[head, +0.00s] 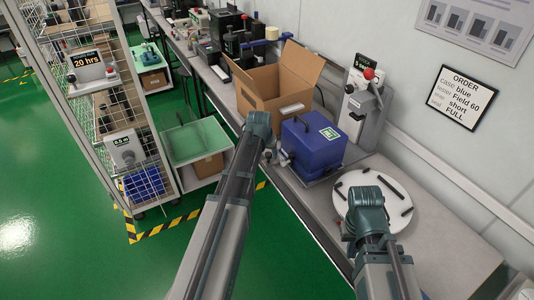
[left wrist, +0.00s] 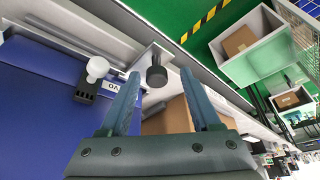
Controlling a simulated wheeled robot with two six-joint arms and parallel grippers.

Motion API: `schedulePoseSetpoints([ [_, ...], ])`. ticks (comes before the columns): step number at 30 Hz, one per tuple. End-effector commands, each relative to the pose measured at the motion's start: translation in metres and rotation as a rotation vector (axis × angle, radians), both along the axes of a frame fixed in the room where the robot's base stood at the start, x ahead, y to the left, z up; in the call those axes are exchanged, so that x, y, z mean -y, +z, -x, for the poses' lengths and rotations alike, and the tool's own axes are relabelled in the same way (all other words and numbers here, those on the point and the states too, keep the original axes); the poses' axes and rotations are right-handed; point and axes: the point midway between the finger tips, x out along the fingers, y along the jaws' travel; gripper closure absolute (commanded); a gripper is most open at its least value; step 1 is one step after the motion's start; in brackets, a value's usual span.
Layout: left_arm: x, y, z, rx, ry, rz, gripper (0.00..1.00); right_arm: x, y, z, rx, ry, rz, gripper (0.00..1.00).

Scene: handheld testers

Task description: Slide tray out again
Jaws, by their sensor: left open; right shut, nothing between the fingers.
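A blue tester case (head: 312,150) with a green and white label stands on the bench. In the left wrist view its blue side (left wrist: 45,125) fills the left. A pale flat piece, seemingly the tray (left wrist: 147,60), shows beyond my fingers with a round black knob (left wrist: 157,76) on it. My left gripper (left wrist: 160,75) is open, its fingertips on either side of the knob in the picture; contact cannot be told. In the head view my left gripper (head: 258,125) is left of the case, its fingers mostly hidden. My right gripper (head: 367,205) is shut and empty over a white disc.
The white round disc (head: 345,185) carries several black bars. An open cardboard box (head: 262,92) stands behind the case. A grey lever device (head: 358,105) stands by the wall. A green-floored bin (head: 197,142) and wire shelving are left, across the aisle.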

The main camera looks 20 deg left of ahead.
Motion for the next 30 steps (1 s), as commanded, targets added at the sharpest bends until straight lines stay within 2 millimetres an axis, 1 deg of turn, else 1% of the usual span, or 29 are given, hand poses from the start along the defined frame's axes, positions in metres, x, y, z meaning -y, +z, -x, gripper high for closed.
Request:
schedulePoseSetpoints([
  [8, 0.001, 0.005, 0.001, 0.002, 0.000, 0.001, 0.36, 0.000, 0.005, 0.000, 0.000, 0.000, 0.000, 1.00],
  [14, 0.002, 0.021, 0.007, 0.002, 0.000, 0.001, 0.36, 0.000, 0.021, 0.000, 0.000, 0.000, 0.000, 1.00],
  [20, 0.003, 0.048, 0.017, 0.002, 0.001, 0.001, 0.36, 0.000, 0.048, 0.000, 0.000, 0.000, 0.000, 1.00],
  [30, 0.005, 0.100, 0.039, 0.001, 0.001, 0.000, 0.36, 0.000, 0.100, 0.000, 0.000, 0.000, 0.000, 1.00],
])
